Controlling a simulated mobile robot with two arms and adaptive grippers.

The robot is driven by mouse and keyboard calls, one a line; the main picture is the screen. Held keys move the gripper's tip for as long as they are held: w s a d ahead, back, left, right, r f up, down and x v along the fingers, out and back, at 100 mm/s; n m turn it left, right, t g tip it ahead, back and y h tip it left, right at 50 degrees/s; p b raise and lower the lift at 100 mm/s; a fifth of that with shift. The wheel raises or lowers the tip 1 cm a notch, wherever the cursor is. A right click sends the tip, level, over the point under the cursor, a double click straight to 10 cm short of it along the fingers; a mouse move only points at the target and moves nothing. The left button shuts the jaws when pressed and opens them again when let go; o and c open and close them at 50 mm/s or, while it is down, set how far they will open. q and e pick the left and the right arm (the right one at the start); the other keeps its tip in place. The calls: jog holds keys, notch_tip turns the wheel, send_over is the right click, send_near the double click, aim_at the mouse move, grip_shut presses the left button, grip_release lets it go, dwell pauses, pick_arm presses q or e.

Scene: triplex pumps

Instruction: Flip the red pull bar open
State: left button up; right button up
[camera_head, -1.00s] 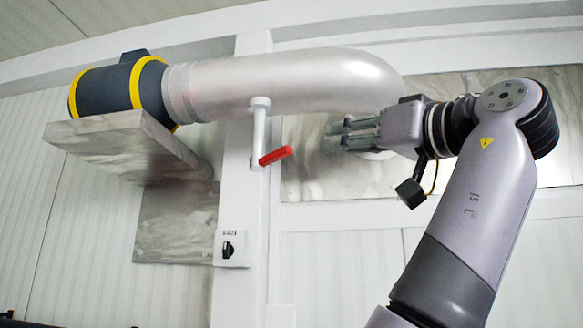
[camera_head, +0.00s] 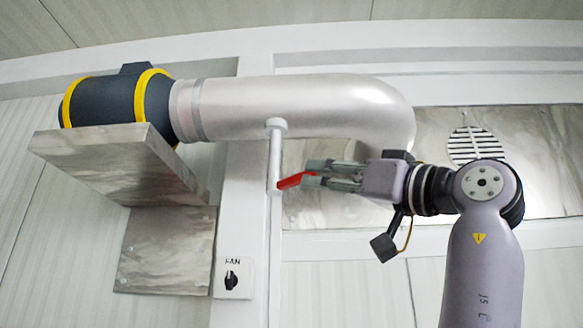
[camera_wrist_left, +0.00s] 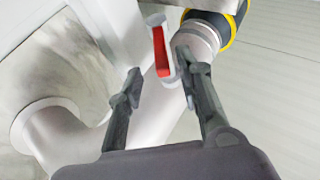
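The red pull bar (camera_head: 290,181) sits at the lower end of a thin grey stem (camera_head: 275,155) that hangs below the big silver pipe. It slants up to the right, and its right end is partly hidden by my left gripper (camera_head: 310,173). In the left wrist view the red bar (camera_wrist_left: 161,50) shows ahead of my left gripper (camera_wrist_left: 162,75), between the lines of the two fingers and closer to the right one. The fingers are apart. I cannot tell whether either touches the bar. My right gripper is not in view.
The silver pipe (camera_head: 270,103) runs just above the gripper, with a dark, yellow-banded fan unit (camera_head: 105,100) on a bracket (camera_head: 120,160) to the left. A fan switch (camera_head: 232,279) is on the post below. A round vent (camera_head: 475,147) is at the right.

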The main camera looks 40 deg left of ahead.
aim_at(296, 176)
pick_arm(q)
jog(key=p+x, duration=0.2)
jog(key=x, duration=0.5)
jog(key=shift+s+a+r, duration=0.1)
jog(key=shift+s+a, duration=0.05)
jog(key=shift+s, duration=0.05)
jog(key=shift+w+a+r+p, duration=0.1)
jog(key=shift+a+r+p, duration=0.2)
jog(key=shift+a, duration=0.6)
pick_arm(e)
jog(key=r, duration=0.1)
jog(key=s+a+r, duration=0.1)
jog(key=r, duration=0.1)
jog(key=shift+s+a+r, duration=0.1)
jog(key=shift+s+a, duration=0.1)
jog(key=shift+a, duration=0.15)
pick_arm(q)
jog(key=shift+d, duration=0.1)
jog(key=shift+c, duration=0.5)
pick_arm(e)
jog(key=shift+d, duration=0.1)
pick_arm(q)
jog(key=shift+c, duration=1.3)
grip_shut()
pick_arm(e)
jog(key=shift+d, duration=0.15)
